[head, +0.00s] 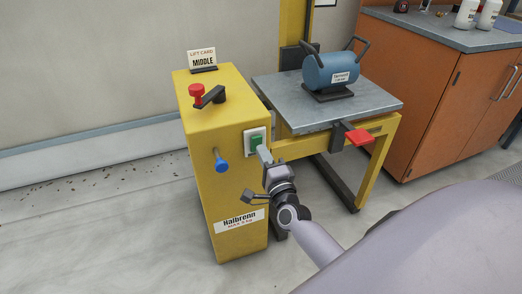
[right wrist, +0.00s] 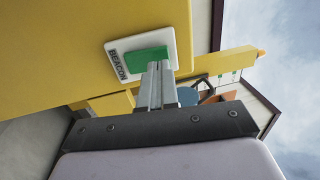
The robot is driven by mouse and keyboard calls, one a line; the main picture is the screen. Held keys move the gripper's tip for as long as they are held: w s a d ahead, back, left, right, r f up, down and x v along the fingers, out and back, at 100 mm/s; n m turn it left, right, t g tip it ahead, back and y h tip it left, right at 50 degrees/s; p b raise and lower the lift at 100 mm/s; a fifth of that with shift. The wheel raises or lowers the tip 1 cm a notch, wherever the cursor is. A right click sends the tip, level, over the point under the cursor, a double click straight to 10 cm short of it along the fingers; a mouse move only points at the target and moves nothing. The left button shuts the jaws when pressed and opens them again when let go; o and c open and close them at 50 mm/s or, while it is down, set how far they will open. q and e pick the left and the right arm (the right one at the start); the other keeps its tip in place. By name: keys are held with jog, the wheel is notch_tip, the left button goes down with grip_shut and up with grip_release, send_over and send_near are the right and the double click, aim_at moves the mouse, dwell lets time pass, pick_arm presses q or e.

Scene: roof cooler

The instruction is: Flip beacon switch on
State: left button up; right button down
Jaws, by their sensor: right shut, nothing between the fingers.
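The beacon switch (head: 255,143) is a green rocker on a white plate on the front of the yellow lift housing (head: 237,183). In the right wrist view the green rocker (right wrist: 150,55) sits beside the black word BEACON on the plate. My right gripper (head: 263,152) is shut and empty, with its fingertips at the lower part of the rocker. In the right wrist view the fingertips (right wrist: 159,66) overlap the rocker's lower edge; I cannot tell whether they touch it. The fingers hide part of the rocker, and its on or off position is not clear. My left gripper is not in view.
The housing carries a red knob (head: 197,94), a black lever, a blue-tipped lever (head: 221,163) and a LIFT CARD sign reading MIDDLE (head: 202,57). To the right, a grey platform (head: 300,103) holds a blue tank (head: 331,70). A red pedal (head: 358,137) juts from its front.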

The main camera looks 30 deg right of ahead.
aim_at(256, 144)
jog(key=shift+x, duration=1.1)
jog(key=shift+w+d+r+p, duration=0.15)
jog(key=shift+r+p, duration=0.3)
jog(key=shift+p, duration=0.5)
jog(key=shift+f+g, duration=0.3)
